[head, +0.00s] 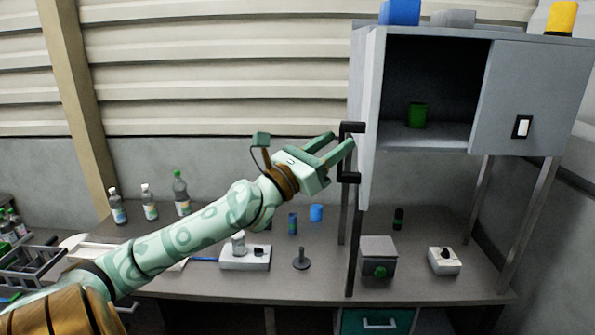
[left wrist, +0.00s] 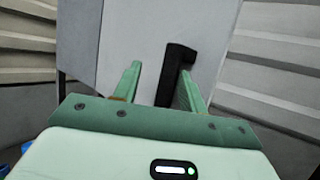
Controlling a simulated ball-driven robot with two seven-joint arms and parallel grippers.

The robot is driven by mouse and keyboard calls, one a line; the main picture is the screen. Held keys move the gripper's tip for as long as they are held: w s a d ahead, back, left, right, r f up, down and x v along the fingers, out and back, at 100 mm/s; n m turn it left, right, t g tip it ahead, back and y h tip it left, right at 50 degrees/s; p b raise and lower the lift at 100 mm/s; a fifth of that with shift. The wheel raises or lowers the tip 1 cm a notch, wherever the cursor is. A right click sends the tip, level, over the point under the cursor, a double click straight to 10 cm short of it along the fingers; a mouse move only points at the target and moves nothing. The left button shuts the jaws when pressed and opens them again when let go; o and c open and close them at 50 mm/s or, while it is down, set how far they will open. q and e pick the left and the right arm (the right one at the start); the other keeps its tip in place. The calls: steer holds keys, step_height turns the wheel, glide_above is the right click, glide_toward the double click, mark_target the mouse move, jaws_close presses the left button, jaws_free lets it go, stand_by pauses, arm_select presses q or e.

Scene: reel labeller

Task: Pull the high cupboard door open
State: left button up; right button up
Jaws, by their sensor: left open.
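The high cupboard (head: 428,134) stands on legs at the upper right in the head view. Its left door (head: 371,100) is swung out, so the dark inside shows with a green cup (head: 416,115) on its floor. The door's black handle (head: 350,178) is on the door's outer face. My left gripper (head: 342,141) is open at the handle. In the left wrist view the black handle (left wrist: 177,70) stands between the fingers, closer to the right finger; I cannot tell whether they touch. The door (left wrist: 140,38) fills the space behind it. My right gripper is out of view.
The cupboard's right door (head: 535,90) is shut. A blue box (head: 400,12) and a yellow item (head: 561,17) are on top. The workbench (head: 325,280) below holds bottles (head: 180,194), a grey box (head: 379,252) and small devices. A crate of bottles is at the far left.

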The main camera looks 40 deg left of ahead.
arm_select(q)
steer(key=b+v, duration=0.3)
steer(key=v, duration=1.2)
steer(key=shift+s+f, duration=0.1)
steer(key=shift+f, duration=0.05)
